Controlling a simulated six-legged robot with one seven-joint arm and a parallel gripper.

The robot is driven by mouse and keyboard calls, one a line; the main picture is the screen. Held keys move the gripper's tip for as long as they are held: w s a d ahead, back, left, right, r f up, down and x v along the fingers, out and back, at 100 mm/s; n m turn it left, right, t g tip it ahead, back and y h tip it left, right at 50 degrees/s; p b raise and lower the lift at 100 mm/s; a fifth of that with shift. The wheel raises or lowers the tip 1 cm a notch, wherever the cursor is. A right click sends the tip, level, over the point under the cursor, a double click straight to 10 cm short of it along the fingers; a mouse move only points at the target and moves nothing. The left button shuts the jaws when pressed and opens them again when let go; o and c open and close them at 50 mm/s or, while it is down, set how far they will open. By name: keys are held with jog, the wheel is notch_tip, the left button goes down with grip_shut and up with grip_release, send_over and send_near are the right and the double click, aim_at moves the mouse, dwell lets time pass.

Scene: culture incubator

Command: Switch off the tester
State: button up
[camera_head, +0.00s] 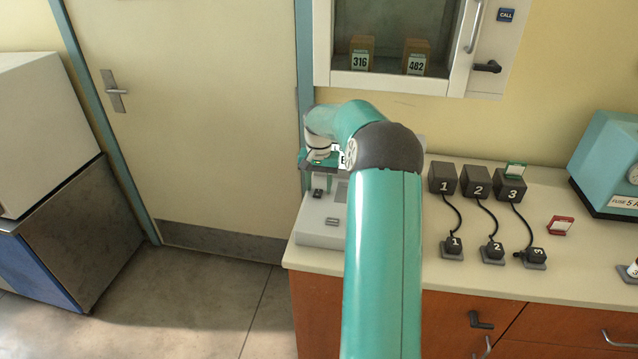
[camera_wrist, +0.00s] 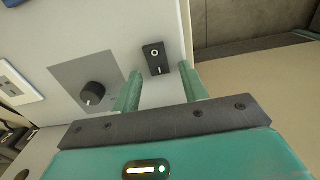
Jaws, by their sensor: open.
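The tester appears to be the pale box (camera_head: 318,232) at the left end of the counter, partly hidden behind my arm. In the wrist view its pale face (camera_wrist: 130,25) carries a black rocker switch (camera_wrist: 155,58) marked O and I. I cannot tell which side of the rocker is pressed. A black knob (camera_wrist: 93,94) on a grey panel is to the left of the switch. My gripper (camera_wrist: 161,71) is open and empty, its two green fingers on either side of the switch in the picture. I cannot tell whether they touch the face. In the head view my gripper (camera_head: 316,161) is above the box.
Grey blocks (camera_head: 475,180) numbered 1 to 3 stand right of my arm, cabled to small numbered plugs (camera_head: 493,250). A red-framed card (camera_head: 560,226) and a teal box (camera_head: 610,160) are farther right. A glass-fronted cabinet (camera_head: 400,40) hangs above. The door (camera_head: 190,110) is left.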

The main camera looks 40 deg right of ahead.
grip_shut()
jog(key=shift+s+a+r+t+h, duration=0.15)
jog(key=shift+a+t+h, duration=0.15)
jog(key=shift+h, duration=0.2)
jog(key=shift+s+t+h, duration=0.1)
jog(key=shift+t+h, duration=0.5)
jog(key=shift+h, duration=0.1)
grip_release()
jog(key=shift+r, duration=0.15)
jog(key=v, duration=1.3)
jog(key=shift+r, duration=0.3)
jog(key=shift+s+a, duration=0.1)
